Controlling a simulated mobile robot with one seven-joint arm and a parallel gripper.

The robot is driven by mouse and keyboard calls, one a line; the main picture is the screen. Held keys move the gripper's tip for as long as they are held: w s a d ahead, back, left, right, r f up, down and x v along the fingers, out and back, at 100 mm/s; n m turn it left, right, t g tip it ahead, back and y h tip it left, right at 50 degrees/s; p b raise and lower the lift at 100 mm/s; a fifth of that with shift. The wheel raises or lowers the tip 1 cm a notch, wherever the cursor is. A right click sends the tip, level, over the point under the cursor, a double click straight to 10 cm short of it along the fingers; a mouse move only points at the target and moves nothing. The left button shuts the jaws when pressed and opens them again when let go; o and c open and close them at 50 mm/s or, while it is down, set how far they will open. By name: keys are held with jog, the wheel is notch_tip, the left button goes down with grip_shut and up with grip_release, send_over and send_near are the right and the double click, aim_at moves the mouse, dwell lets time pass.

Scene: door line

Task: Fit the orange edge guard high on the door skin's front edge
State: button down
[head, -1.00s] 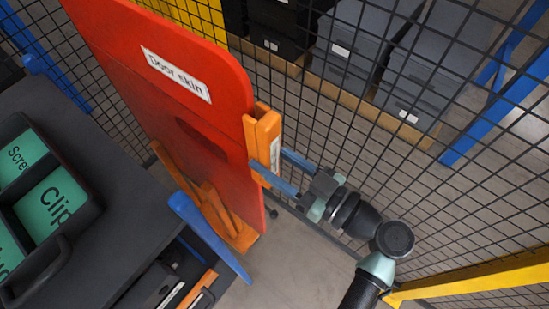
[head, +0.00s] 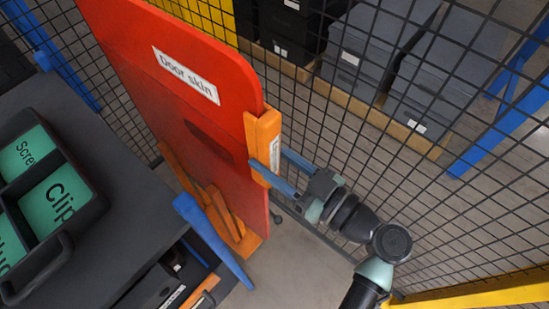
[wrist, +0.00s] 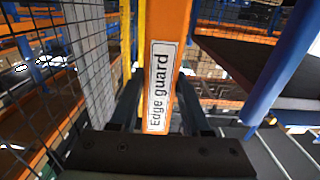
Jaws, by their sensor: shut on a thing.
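The red door skin (head: 150,70) stands upright with a white "Door skin" label. The orange edge guard (head: 264,135) is upright at the upper part of the door's front edge, just below the rounded corner. Its left side meets or overlaps the edge; I cannot tell how deep the edge sits in it. My gripper (head: 268,172) comes from the right and is shut on the guard's lower part. In the wrist view the guard (wrist: 168,45) stands between my fingers, its "Edge guard" label facing the camera. The door behind it is hard to make out there.
A dark table (head: 90,190) with a bin of green-labelled compartments (head: 55,190) is at left. Orange supports (head: 222,215) and a blue bar (head: 212,235) stand by the door's lower part. Wire mesh fence (head: 400,170) runs behind my arm, with grey boxes (head: 375,45) beyond.

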dwell(0.4)
jog(key=shift+c, duration=1.4)
grip_release()
jog(key=shift+a, duration=0.1)
jog(key=shift+s+d+b, duration=0.2)
jog(key=shift+d+b, duration=0.1)
jog(key=shift+d, duration=0.1)
jog(key=b+v, duration=0.4)
jog(key=v, duration=0.8)
